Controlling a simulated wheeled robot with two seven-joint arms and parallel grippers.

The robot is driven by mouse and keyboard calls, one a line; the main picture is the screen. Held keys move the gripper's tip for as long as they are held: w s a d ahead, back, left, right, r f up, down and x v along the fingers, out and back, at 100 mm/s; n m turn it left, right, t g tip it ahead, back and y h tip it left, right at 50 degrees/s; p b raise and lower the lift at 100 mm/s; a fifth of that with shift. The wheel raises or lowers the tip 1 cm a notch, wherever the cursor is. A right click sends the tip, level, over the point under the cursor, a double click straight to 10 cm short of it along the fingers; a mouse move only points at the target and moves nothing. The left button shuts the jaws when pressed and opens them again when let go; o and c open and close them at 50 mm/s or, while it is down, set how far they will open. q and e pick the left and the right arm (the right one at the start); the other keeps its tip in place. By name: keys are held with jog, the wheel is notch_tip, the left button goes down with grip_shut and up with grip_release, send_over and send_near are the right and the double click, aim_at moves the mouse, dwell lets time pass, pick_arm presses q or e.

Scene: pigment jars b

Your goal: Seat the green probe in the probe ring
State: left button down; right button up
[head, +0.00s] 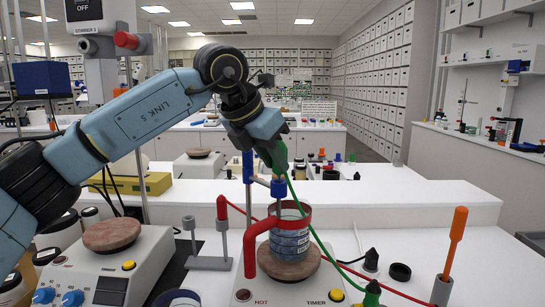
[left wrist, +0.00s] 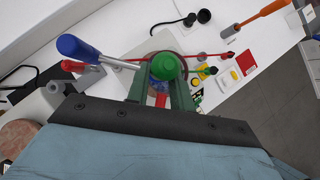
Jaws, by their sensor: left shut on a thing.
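The green probe shows as a round green top (left wrist: 167,66) in the left wrist view, between the green fingers of my left gripper (head: 277,172). The gripper points down and is shut on the probe. In the head view the fingers hide most of the probe; its green cable (head: 320,242) runs down to the right. Just below the fingertips is a small blue collar (head: 278,188), possibly the probe ring, above the red-rimmed beaker (head: 291,238). I cannot tell whether the probe tip is inside the collar. My right gripper is not in view.
The beaker stands on a hotplate (head: 288,263). A blue-handled rod (head: 247,167) stands close left of the gripper. A red probe (head: 222,207) in a grey holder stands further left. An orange-handled tool (head: 456,235) stands at right. Another hotplate (head: 112,233) is at left.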

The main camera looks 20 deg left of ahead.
pick_arm(q)
jog(key=shift+a+f+b, duration=0.25)
jog(key=shift+f+b, duration=0.15)
jog(key=shift+f, duration=0.15)
jog(key=shift+a+f+b, duration=0.25)
jog(key=shift+f+b, duration=0.1)
jog(key=shift+f, duration=0.15)
jog(key=c, duration=1.1)
grip_release()
jog(key=shift+a+f, duration=0.1)
jog(key=shift+c, duration=0.2)
jog(key=p+v, duration=0.1)
jog(key=v, duration=1.3)
jog(key=shift+f, duration=0.1)
